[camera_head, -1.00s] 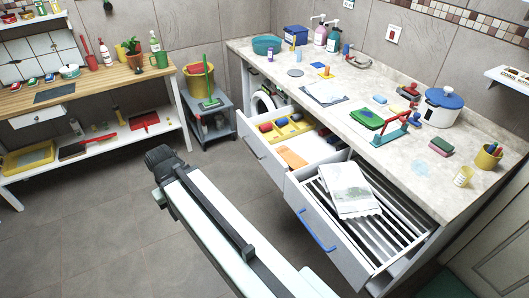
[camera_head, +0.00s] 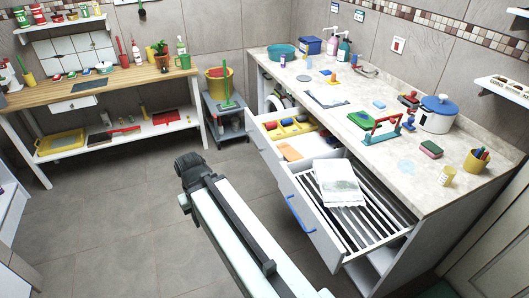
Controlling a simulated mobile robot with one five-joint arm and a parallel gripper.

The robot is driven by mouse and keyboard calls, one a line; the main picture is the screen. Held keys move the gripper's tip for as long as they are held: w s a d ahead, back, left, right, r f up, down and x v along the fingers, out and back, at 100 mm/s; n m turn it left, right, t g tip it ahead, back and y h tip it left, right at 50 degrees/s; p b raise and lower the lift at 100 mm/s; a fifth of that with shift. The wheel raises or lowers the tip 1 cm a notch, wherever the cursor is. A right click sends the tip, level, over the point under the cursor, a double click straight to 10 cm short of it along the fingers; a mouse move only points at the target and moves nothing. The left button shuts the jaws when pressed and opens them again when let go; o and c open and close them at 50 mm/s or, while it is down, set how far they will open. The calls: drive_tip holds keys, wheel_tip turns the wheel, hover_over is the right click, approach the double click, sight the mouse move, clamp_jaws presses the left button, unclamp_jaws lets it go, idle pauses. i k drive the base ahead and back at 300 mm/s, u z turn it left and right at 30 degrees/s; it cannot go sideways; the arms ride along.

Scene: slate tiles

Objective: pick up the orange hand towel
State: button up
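The orange hand towel (camera_head: 291,153) appears as a flat orange patch at the near end of the open upper drawer (camera_head: 263,148), beside a yellow organiser (camera_head: 290,128). Part of it is cut off by the drawer's front wall. My arm reaches up from the bottom of the view. Its dark end (camera_head: 190,165) is over the floor, left of the drawer and apart from the towel in the picture. Fingertips cannot be made out, so I cannot tell whether my gripper is open or shut.
A second open drawer (camera_head: 318,238) with a blue handle and dark slats holds a white printed cloth (camera_head: 338,181). The stone counter (camera_head: 405,166) above carries several items. A grey cart (camera_head: 226,131) with a yellow bucket stands behind. The tiled floor (camera_head: 110,210) at left is clear.

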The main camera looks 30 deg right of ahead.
sight(292, 154)
drive_tip(key=z, duration=0.85)
